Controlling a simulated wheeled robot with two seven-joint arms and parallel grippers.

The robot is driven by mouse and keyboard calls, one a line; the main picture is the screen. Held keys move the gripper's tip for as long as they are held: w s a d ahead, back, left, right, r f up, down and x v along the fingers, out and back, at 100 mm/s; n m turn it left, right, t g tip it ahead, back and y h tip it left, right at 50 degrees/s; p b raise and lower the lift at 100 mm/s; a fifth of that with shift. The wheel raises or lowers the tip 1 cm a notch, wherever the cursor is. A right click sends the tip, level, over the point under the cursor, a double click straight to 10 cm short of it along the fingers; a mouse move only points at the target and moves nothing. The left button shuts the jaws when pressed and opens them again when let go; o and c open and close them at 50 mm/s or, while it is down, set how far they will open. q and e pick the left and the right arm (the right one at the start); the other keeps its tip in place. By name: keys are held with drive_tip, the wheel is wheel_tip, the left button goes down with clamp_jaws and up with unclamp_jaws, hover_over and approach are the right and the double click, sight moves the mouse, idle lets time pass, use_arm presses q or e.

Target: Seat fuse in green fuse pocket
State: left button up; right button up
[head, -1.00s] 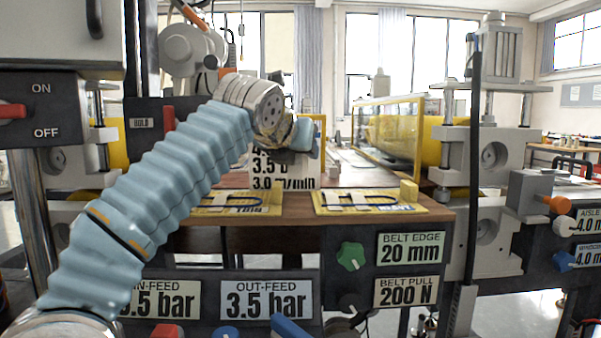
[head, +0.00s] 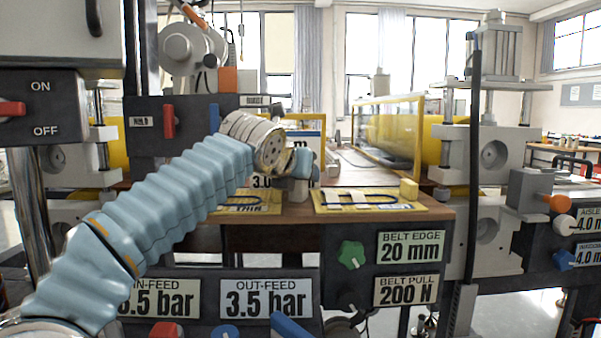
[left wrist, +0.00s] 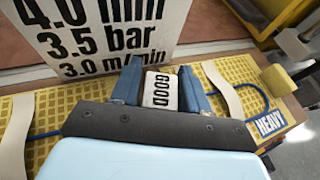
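A small pale block marked GOOD (left wrist: 161,91), which looks like the fuse, sits between the blue fingers of my left gripper (left wrist: 162,82) in the left wrist view. The fingers lie close along both its sides and appear shut on it. In the head view my left gripper (head: 303,164) is low over the wooden table, near the gap between two yellow mats. I cannot tell whether the block touches anything below. A green star-shaped knob (head: 351,255) is on the front panel. I cannot make out a green fuse pocket. My right gripper is not in view.
The right yellow mat (head: 335,207) carries pale strips, a blue cord and a small yellow block (head: 409,190). A white settings sign (left wrist: 100,35) stands just behind my left gripper. A dark panel with a red lever (head: 168,121) stands at the back left.

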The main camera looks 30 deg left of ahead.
use_arm(q)
drive_tip(key=shift+o, duration=1.3)
